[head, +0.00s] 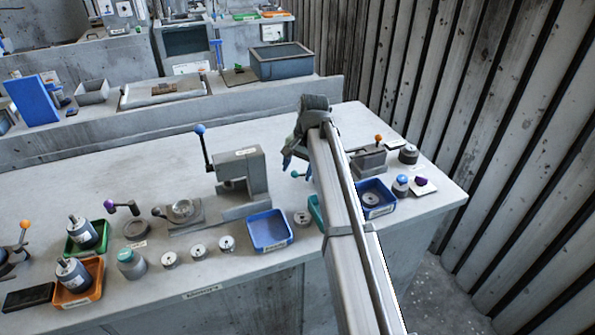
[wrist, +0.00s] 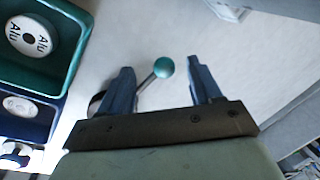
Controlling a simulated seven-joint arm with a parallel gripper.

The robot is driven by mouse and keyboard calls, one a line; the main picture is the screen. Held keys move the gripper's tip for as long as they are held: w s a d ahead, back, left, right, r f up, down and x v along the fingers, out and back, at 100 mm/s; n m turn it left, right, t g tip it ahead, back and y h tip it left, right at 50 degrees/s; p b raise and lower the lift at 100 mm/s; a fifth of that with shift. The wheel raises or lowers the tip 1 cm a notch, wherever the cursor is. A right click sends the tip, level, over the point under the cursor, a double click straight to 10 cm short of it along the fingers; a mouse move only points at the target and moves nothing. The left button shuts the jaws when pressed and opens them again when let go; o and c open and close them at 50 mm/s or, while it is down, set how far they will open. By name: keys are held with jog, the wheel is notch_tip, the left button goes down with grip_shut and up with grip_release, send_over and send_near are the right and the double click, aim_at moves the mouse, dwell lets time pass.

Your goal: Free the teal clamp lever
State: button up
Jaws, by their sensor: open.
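The teal clamp lever's ball knob (wrist: 164,67) shows in the wrist view on a thin metal rod, between the two fingers of my gripper (wrist: 162,88). The rod runs down and left behind the left finger, so its base is mostly hidden. The fingers are open and apart from the knob. In the head view the teal knob (head: 295,174) shows just left of my arm, and my gripper (head: 288,162) is partly hidden behind my own wrist there.
A teal tray (wrist: 75,62) holding a disc marked "Alu" and a blue tray (wrist: 47,125) lie left in the wrist view. In the head view, a grey block with an orange-knobbed lever (head: 368,162) stands right of my arm. A press (head: 240,172) stands left.

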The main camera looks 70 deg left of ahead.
jog(key=shift+s+a+f, duration=0.1)
jog(key=shift+f, duration=0.5)
grip_shut()
dwell(0.3)
